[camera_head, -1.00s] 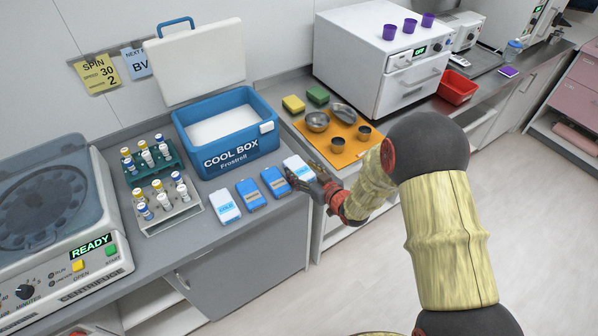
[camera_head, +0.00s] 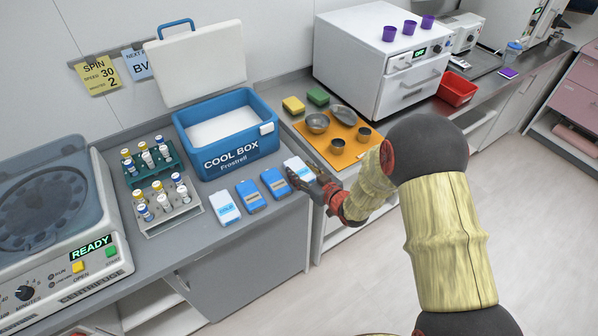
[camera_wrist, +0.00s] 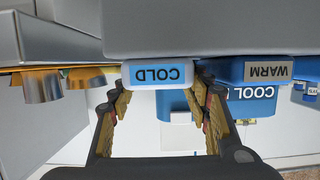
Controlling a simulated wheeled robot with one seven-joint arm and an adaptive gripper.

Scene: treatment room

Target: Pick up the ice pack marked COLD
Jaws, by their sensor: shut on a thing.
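The white ice pack with a blue label (camera_head: 296,164) is at the right end of a row of packs on the grey counter, partly hidden by my gripper (camera_head: 311,180). In the wrist view its label, upside down, reads COLD (camera_wrist: 160,75). My gripper (camera_wrist: 160,100) is shut on this pack, one finger at each side. I cannot tell any gap between the pack and the counter. A blue pack marked WARM (camera_wrist: 268,71) is beside it in the wrist view.
Two blue packs (camera_head: 250,196) (camera_head: 275,184) and another white pack (camera_head: 224,208) fill the row. Behind stands the open cool box (camera_head: 233,158). Vial racks (camera_head: 182,212) and a centrifuge (camera_head: 60,240) are left. An orange mat (camera_head: 345,155) with metal bowls is right.

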